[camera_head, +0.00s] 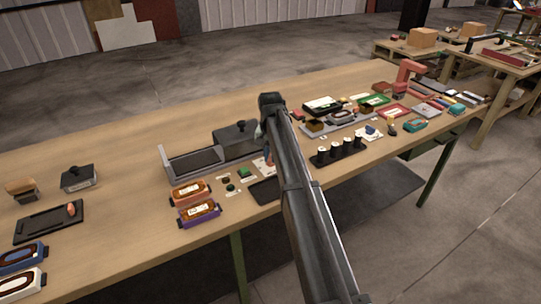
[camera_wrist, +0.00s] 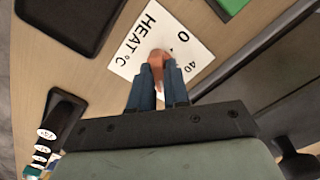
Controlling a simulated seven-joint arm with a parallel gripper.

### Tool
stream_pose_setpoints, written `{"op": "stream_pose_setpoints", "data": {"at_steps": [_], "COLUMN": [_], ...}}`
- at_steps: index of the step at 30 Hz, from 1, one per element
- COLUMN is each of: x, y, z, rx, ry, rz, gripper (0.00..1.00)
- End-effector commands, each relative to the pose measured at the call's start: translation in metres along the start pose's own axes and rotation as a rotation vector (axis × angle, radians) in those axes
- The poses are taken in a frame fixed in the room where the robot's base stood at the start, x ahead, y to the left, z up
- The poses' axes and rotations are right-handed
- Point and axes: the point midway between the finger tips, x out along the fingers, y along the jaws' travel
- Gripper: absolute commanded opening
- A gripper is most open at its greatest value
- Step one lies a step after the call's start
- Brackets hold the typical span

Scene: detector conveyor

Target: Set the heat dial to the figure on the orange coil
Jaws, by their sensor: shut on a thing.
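The heat dial is a small orange-brown knob (camera_wrist: 157,61) on a white plate (camera_wrist: 150,35) lettered "HEAT °C", with the figures 0 and 40 visible. My gripper (camera_wrist: 159,76), with blue fingers, is shut on the knob. The fingers hide part of the plate, and I cannot tell the knob's exact setting. In the head view my arm hides much of the dial area. The orange coil (camera_head: 190,192) lies on the bench left of my arm, beside a purple one (camera_head: 199,213). Their pale labels are too small to read.
A grey conveyor-like unit (camera_head: 178,165) with a dark box (camera_head: 236,138) stands behind the coils. A black rack with several dark cylinders (camera_head: 340,151) is right of my arm. A black tray (camera_head: 48,222) and blue and white coils (camera_head: 22,258) lie left. Bare bench (camera_head: 125,205) lies between.

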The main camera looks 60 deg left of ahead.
Motion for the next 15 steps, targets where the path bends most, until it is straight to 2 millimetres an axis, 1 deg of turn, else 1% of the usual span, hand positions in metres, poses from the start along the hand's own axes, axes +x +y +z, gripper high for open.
{"op": "stream_pose_setpoints", "data": {"at_steps": [15], "x": [-0.0004], "y": [-0.0002], "z": [-0.0003], "rx": [0.484], "ry": [0.001], "rz": [-0.001], "gripper": [0.00]}}
